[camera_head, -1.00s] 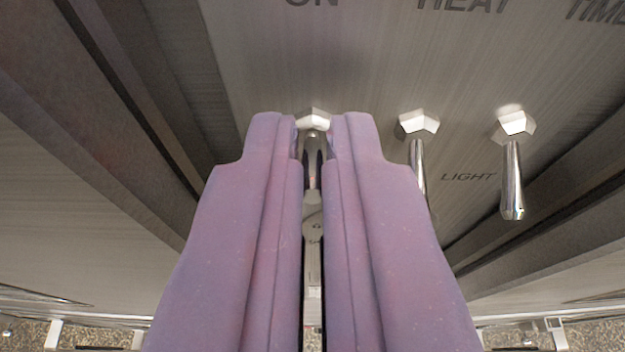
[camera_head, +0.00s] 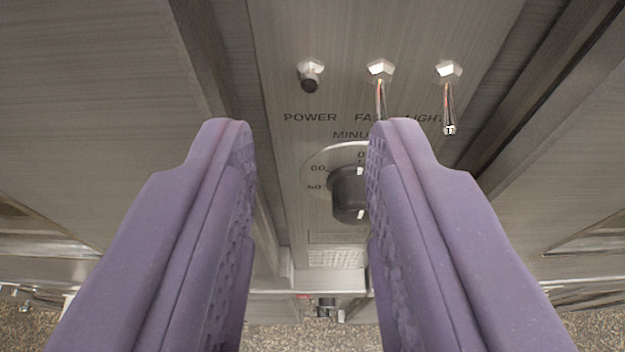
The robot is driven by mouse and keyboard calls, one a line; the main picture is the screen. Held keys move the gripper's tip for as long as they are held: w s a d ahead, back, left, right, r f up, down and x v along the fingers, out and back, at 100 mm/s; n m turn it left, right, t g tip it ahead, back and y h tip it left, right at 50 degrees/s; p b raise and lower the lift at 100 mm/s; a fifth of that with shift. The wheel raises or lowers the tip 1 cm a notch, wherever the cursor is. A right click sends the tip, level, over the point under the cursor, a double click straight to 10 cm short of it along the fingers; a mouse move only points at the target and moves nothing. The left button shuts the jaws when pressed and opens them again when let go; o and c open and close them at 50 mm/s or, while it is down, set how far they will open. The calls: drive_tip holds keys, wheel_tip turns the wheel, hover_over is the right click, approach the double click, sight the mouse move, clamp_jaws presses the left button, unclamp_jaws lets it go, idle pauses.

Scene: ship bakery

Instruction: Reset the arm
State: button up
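My gripper (camera_head: 306,130) has two purple fingers, set wide apart with nothing between them. It is in front of a brushed-metal control panel (camera_head: 290,45). The power switch (camera_head: 311,76) is above the gap between the fingertips and looks foreshortened. The fan switch (camera_head: 380,82) and the light switch (camera_head: 449,95) are to its right, their levers hanging down. The right fingertip covers part of the "FAN" label and the right edge of a dark round timer knob (camera_head: 345,192).
Metal ledges run along both sides of the panel, with a raised one (camera_head: 550,90) at the right. A small dark fitting (camera_head: 326,306) is at the panel's bottom. Speckled floor (camera_head: 300,338) shows below.

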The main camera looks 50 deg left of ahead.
drive_tip(key=shift+v, duration=0.95)
